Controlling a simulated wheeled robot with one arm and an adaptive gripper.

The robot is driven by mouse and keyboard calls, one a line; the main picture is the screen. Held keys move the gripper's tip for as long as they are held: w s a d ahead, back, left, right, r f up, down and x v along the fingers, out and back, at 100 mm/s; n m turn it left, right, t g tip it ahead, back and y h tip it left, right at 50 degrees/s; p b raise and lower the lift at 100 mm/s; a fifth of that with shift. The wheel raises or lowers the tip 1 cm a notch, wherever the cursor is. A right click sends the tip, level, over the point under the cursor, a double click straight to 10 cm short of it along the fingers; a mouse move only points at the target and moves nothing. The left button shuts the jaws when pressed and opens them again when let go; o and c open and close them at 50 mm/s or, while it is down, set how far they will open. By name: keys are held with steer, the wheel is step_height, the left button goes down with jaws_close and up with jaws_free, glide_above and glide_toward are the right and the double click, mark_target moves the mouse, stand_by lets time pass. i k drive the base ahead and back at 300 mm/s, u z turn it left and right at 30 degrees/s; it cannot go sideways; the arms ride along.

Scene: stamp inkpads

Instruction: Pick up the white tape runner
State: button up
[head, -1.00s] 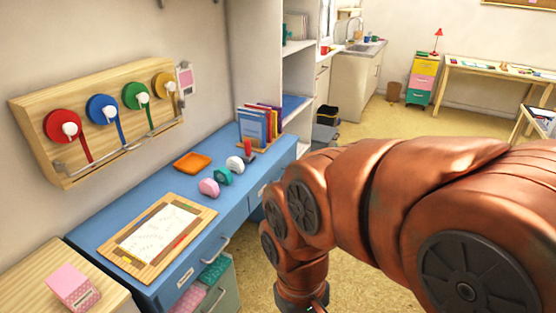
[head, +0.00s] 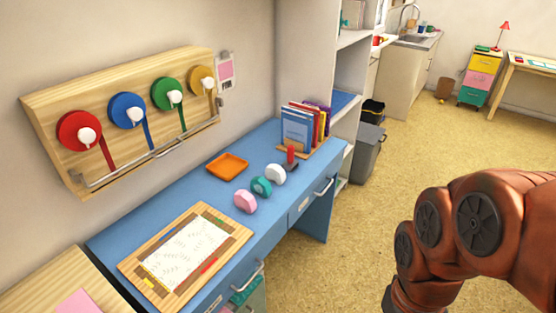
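A small white rounded object (head: 275,174), which looks like the white tape runner, sits on the blue desk (head: 112,240). It is at the back right end of a short row with a teal one (head: 262,187) and a pink one (head: 245,201). A red-handled stamp (head: 291,156) stands close to its right. My arm shows at the lower right, over the floor and apart from the desk. My gripper is outside the picture.
An orange tray (head: 227,166) lies behind the row. A wooden board with paper (head: 185,255) lies at the front left. Upright books (head: 304,125) stand at the desk's right end. A grey bin (head: 367,148) stands beyond. The floor right of the desk is clear.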

mark_target(275, 173)
steer(key=i, duration=0.95)
steer(key=u, duration=1.9)
